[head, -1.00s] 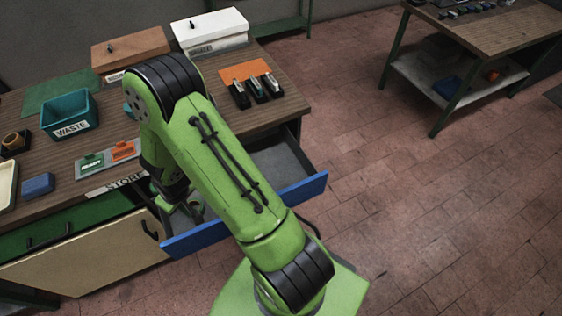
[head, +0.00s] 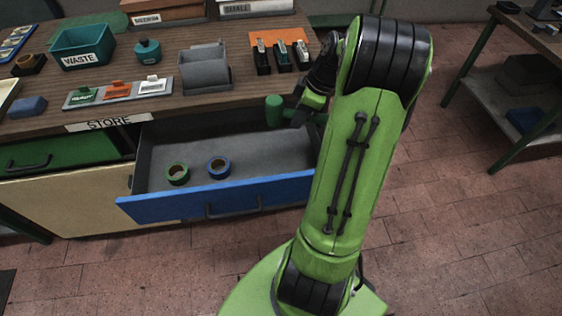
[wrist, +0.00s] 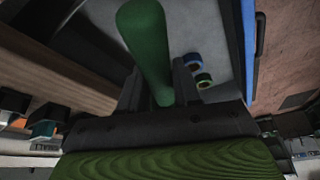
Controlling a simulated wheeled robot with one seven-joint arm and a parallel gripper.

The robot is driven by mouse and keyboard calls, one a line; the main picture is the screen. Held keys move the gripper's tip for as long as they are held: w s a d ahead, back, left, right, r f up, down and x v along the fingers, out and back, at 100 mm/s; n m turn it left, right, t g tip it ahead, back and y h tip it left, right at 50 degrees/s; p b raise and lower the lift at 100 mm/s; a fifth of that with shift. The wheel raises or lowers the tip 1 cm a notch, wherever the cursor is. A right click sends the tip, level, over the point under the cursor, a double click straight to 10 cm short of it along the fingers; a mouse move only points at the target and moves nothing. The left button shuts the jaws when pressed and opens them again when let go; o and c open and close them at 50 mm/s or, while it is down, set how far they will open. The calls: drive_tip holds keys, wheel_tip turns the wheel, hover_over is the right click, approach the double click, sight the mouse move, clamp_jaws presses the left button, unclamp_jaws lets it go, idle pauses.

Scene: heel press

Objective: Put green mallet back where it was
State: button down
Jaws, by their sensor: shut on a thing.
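The green mallet (head: 274,110) is in my gripper (head: 300,114), held at the right end of the open drawer (head: 245,148), close to the table's front edge. In the wrist view the mallet (wrist: 146,42) is a green cylinder between the two dark fingers (wrist: 160,84), which are shut on it. The drawer has a grey floor and a blue front (head: 215,199). My arm covers its right end and part of the mallet. I cannot tell whether the mallet touches the drawer.
A green tape roll (head: 177,174) and a blue tape roll (head: 218,168) lie in the drawer. On the table are a grey holder (head: 204,72), staplers (head: 262,58), a teal waste bin (head: 84,50) and a tray of coloured pieces (head: 117,94). The drawer's middle is bare.

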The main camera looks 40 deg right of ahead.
wheel_tip(320, 180, down, 9)
drive_tip(key=b, duration=0.3)
drive_tip(key=shift+f, duration=0.2)
drive_tip(key=shift+w, duration=0.1)
drive_tip(key=shift+f+b, duration=0.5)
drive_tip(key=shift+f, duration=0.15)
drive_tip(key=c, duration=0.8)
unclamp_jaws()
drive_tip(key=p+v, duration=0.5)
drive_tip(key=v, duration=0.8)
drive_tip(key=shift+w+a+r, duration=0.1)
drive_tip(key=shift+w+r, duration=0.05)
drive_tip(key=shift+r, duration=0.1)
